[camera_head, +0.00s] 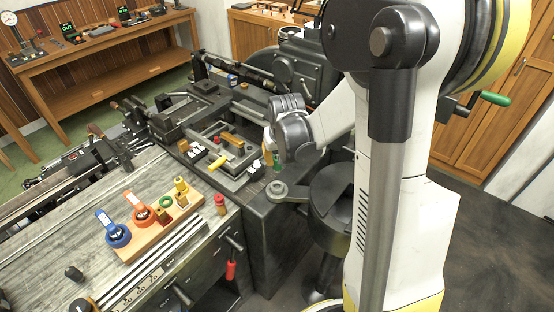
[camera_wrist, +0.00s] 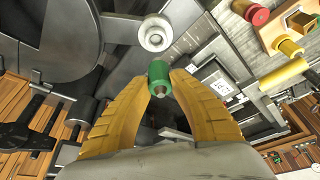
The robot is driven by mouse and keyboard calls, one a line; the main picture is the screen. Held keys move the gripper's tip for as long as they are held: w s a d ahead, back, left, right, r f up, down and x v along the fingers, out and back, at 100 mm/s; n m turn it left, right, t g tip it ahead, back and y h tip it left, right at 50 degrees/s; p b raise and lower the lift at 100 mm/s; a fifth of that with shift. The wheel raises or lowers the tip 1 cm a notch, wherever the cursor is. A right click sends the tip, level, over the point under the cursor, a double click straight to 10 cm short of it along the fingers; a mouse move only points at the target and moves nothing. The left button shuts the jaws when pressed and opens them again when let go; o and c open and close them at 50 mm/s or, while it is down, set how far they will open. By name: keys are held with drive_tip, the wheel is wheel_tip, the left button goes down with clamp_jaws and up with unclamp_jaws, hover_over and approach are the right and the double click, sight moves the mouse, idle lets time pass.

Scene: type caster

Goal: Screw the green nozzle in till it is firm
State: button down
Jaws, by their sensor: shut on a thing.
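My gripper (camera_wrist: 160,80) has two yellow fingers shut on the green nozzle (camera_wrist: 159,71). The nozzle is a small green cylinder with a pale metal stub on the end facing the wrist camera. In the head view the nozzle (camera_head: 276,161) shows as a small green patch below my wrist, partly hidden. A round grey metal fitting with a central hole (camera_wrist: 155,34) lies just beyond the nozzle in the wrist view, with a visible gap between them. In the head view this fitting (camera_head: 277,189) stands at the machine's near corner, below the nozzle.
A wooden block (camera_head: 161,226) carries blue, orange, green and yellow parts on the grey bench. A red knob (camera_head: 220,203) stands beside it. A yellow handle (camera_head: 218,163) sticks out from the machine bed left of my gripper. A dark round housing (camera_head: 338,187) stands right of the fitting.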

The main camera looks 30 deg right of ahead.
sight(278, 169)
drive_tip(key=shift+f+b, duration=2.45)
drive_tip(key=shift+f, duration=0.45)
drive_tip(key=shift+f+b, duration=1.2)
drive_tip(key=shift+b, duration=0.2)
drive_tip(key=c, duration=1.2)
unclamp_jaws()
drive_tip(key=shift+r, duration=0.15)
drive_tip(key=v, duration=1.2)
